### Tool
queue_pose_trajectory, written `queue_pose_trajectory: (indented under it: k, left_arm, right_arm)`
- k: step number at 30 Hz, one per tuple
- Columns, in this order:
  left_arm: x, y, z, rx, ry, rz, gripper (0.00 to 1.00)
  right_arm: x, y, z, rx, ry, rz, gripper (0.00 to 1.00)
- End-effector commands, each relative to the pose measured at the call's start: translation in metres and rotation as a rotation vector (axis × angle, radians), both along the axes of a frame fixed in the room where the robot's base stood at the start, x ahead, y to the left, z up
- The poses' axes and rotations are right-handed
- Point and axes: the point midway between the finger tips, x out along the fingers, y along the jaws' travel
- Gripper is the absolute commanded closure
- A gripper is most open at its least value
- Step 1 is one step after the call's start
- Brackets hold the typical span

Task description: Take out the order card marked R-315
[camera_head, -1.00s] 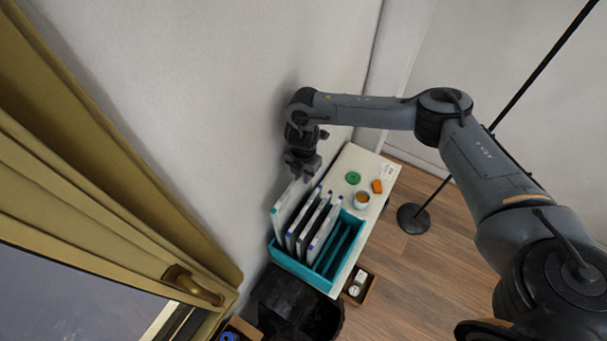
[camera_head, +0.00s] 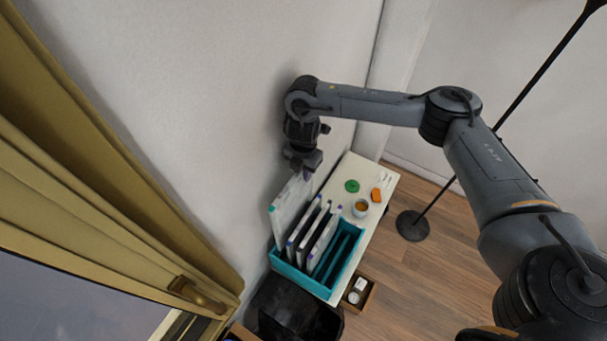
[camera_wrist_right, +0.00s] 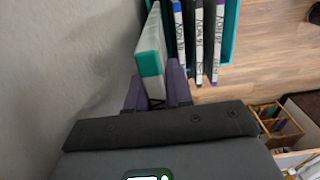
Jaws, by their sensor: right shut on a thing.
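A teal rack (camera_head: 318,286) holds several thin upright cards in slots. The leftmost, a pale card with a teal corner (camera_head: 287,207), stands higher than its neighbours. My right gripper (camera_head: 305,172) is shut on the top end of this card. In the right wrist view, the purple fingertips (camera_wrist_right: 157,88) close on both sides of its teal-ended edge (camera_wrist_right: 151,70). Its marking cannot be read, so I cannot tell whether it is R-315. The neighbouring cards (camera_wrist_right: 198,40) carry handwritten spine labels too small to read surely. My left gripper is out of view.
The rack sits on a white table (camera_head: 352,178) close against the wall. A green disc (camera_head: 352,186), an orange block (camera_head: 376,195) and a cup (camera_head: 361,208) are behind it. A black bin (camera_head: 292,305) and a small wooden box (camera_head: 359,291) stand in front.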

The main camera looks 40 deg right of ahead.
Motion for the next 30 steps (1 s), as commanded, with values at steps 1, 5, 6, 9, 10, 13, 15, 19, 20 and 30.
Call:
queue_pose_trajectory:
  k: [1,5,6,9,10,13,15,19,20,30]
  left_arm:
    - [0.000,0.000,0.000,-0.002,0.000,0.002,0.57]
    - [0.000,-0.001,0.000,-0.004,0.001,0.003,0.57]
    - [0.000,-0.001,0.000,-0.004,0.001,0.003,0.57]
    - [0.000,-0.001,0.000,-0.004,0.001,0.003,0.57]
    - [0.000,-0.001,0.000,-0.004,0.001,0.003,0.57]
    - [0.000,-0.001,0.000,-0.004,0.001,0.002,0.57]
    - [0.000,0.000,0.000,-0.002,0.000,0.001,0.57]
    - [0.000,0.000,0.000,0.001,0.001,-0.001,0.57]
    - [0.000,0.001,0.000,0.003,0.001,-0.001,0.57]
    - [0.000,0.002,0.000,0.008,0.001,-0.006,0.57]
  right_arm:
    - [0.000,0.000,0.002,0.000,-0.001,0.000,1.00]
    - [0.000,0.000,0.004,0.000,-0.001,0.000,1.00]
    - [0.000,0.000,0.004,0.000,-0.001,0.000,1.00]
    - [0.000,0.000,0.004,0.000,-0.001,0.000,1.00]
    - [0.000,0.000,0.004,0.000,-0.001,0.000,1.00]
    - [0.000,0.000,0.004,0.000,-0.001,0.000,1.00]
    - [0.000,0.000,0.006,0.000,-0.002,0.001,1.00]
    - [0.002,0.000,0.015,0.000,-0.005,0.002,1.00]
    - [0.002,0.000,0.018,0.000,-0.005,0.002,1.00]
    - [0.001,0.000,0.051,-0.001,-0.005,0.002,1.00]
